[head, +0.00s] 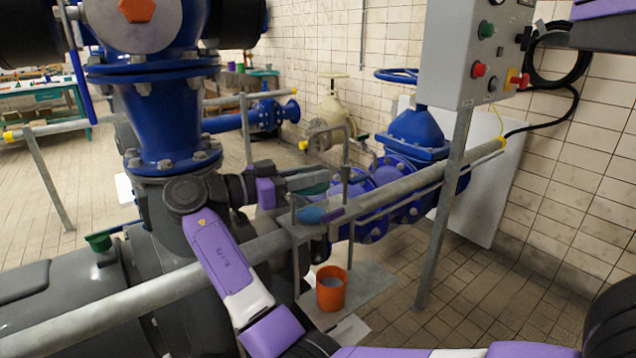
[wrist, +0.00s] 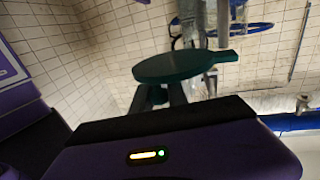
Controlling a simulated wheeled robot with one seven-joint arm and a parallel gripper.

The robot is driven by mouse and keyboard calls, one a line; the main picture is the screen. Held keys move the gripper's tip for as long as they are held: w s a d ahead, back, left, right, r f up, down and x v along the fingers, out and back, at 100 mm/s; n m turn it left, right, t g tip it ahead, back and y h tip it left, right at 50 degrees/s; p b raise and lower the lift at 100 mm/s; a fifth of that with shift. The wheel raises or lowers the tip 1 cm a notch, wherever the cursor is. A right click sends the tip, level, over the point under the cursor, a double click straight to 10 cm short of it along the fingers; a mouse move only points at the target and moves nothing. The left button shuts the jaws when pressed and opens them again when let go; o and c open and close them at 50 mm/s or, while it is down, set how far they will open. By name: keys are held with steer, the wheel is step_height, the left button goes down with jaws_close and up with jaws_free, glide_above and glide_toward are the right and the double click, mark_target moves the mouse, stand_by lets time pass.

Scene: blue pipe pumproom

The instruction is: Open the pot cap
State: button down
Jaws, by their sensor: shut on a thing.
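The pot cap looks like a dark green disc with a small tab on its right side in the wrist view (wrist: 185,67). My gripper (wrist: 160,97) is shut on a knob or stem beneath the disc as pictured. In the head view my gripper (head: 301,181) reaches right, above the grey rail, and a dark green edge of the cap (head: 315,189) shows at its fingers. Below it, a small greyish vessel, perhaps the pot (head: 299,204), is partly hidden. I cannot tell whether the cap touches it.
A blue oval object (head: 311,215) lies by the rail (head: 385,189). An orange bucket (head: 331,290) stands below on a grey plate. A grey control box (head: 475,55) stands right on a post.

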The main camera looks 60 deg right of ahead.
steer(key=shift+w+a+m+g+y+b, duration=0.15)
steer(key=shift+a+m+g+y+b, duration=0.2)
steer(key=shift+m+g+y, duration=0.35)
steer(key=c, duration=1.3)
jaws_free()
steer(key=shift+w, duration=0.1)
steer(key=v, duration=0.7)
steer(key=shift+w+a, duration=0.2)
steer(key=shift+a, duration=0.1)
steer(key=shift+f, duration=0.1)
